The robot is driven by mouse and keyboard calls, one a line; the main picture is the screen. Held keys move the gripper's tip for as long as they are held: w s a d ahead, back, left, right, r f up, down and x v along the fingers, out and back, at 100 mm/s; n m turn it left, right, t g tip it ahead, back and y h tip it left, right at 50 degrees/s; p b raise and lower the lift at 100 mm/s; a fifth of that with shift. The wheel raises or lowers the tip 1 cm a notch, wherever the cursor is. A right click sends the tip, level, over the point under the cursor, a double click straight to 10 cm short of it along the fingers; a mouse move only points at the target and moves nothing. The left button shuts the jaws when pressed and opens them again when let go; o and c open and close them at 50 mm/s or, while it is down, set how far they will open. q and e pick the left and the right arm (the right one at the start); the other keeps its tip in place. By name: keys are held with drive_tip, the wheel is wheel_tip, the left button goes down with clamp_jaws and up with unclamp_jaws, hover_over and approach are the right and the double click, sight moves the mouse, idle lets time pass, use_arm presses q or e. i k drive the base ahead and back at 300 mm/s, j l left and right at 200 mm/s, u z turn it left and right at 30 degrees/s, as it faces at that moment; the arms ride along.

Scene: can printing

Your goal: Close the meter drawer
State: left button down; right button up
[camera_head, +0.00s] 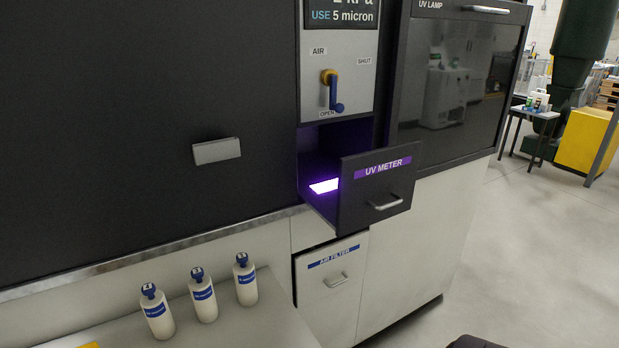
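The meter drawer (376,189) is pulled out of the machine below the air valve panel. Its dark front carries a purple "UV METER" label and a silver handle (387,201). A glowing violet-white patch (324,186) shows inside the drawer, at its left side. Neither gripper can be made out in the head view. A dark shape at the bottom edge, right of centre, is cut off and I cannot tell what it is.
The "AIR FILTER" drawer (335,284) is below. A valve lever (333,92) is above. The UV lamp door (459,83) is at upper right. Three white bottles (204,297) stand on a ledge at lower left. The floor (530,250) at right is clear.

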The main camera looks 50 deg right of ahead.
sight(373, 187)
drive_tip(key=z, duration=1.95)
